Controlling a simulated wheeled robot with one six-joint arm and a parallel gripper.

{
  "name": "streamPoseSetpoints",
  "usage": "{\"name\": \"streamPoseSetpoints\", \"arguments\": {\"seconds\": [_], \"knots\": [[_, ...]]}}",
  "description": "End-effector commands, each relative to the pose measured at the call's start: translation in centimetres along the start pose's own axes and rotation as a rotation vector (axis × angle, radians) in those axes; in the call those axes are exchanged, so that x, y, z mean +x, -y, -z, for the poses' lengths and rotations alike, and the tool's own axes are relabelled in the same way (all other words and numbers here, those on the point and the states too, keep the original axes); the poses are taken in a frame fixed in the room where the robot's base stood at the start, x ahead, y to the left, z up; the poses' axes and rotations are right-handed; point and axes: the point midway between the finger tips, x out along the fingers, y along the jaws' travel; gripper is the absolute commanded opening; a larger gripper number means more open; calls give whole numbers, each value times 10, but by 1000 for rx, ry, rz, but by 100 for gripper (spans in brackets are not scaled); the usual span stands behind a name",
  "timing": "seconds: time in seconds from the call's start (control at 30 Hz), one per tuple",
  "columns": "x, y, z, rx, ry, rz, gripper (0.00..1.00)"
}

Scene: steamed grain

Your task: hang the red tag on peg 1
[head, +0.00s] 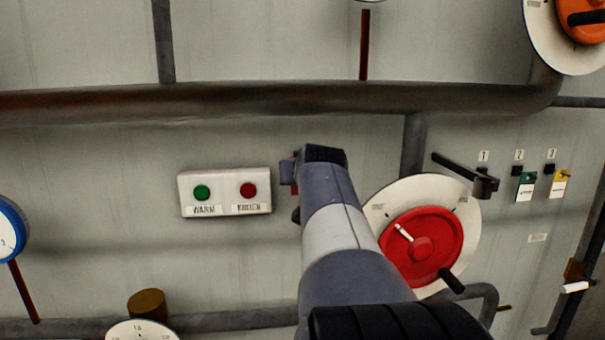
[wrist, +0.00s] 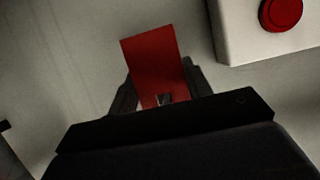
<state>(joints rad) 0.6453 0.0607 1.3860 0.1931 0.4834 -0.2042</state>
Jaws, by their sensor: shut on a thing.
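My gripper (wrist: 160,98) is shut on the red tag (wrist: 153,62), which stands out beyond the fingers in the wrist view. In the head view my gripper (head: 293,184) is beside the right end of the white button box, mostly hidden by my arm. Only a sliver of red shows there. Peg 1 (head: 483,170) is a small dark peg under the label "1" on the right of the wall, partly behind a black lever. No tag shows on it. A green tag (head: 525,187) hangs at peg 2 and a yellow tag (head: 559,186) at peg 3.
The black lever (head: 460,171) juts out in front of peg 1. A red handwheel (head: 421,247) on a white dial lies between my gripper and the pegs. The button box (head: 225,192) is close to the gripper. A thick pipe (head: 260,100) runs across above.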

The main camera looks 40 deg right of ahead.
Motion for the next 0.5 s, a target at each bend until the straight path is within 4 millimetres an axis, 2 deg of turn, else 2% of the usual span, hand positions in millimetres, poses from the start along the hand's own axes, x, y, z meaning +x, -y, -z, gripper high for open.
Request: {"name": "streamPoseSetpoints", "arguments": {"seconds": [0.03, 0.13, 0.17, 0.43, 0.5], "knots": [[0, 0, 0, 0, 0, 0, 33], [0, 0, 0, 0, 0, 0, 25], [0, 0, 0, 0, 0, 0, 49], [0, 0, 0, 0, 0, 0, 71], [0, 0, 0, 0, 0, 0, 72]]}}
